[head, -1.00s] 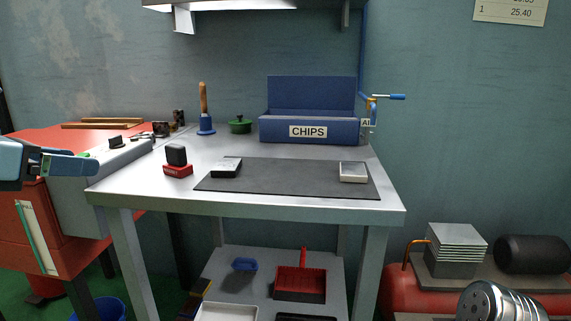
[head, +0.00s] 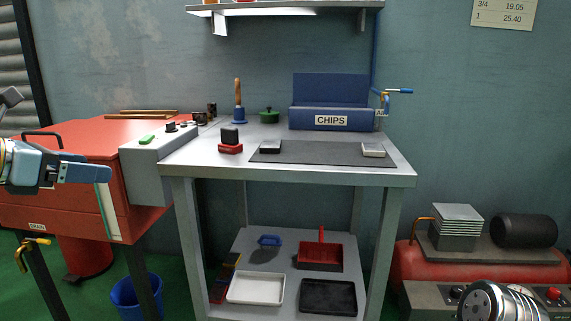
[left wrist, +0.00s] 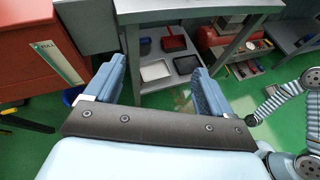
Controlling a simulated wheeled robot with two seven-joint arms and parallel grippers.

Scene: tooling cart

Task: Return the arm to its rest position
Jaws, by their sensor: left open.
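My left gripper (head: 98,174) is at the left of the head view, in front of the red cabinet and clear of the table. In the left wrist view its two blue fingers (left wrist: 160,85) stand wide apart with nothing between them. Beyond them lie the green floor and the table's lower shelf. At the lower right of the head view a silver, ribbed part of my other arm (head: 495,302) shows. The right gripper cannot be made out.
The metal table (head: 290,176) carries a dark mat (head: 325,153), a red-and-black block (head: 230,141) and a blue CHIPS bin (head: 332,119). A red cabinet (head: 50,205) stands at left with a blue bucket (head: 137,298) nearby. A red tank (head: 408,262) is at right.

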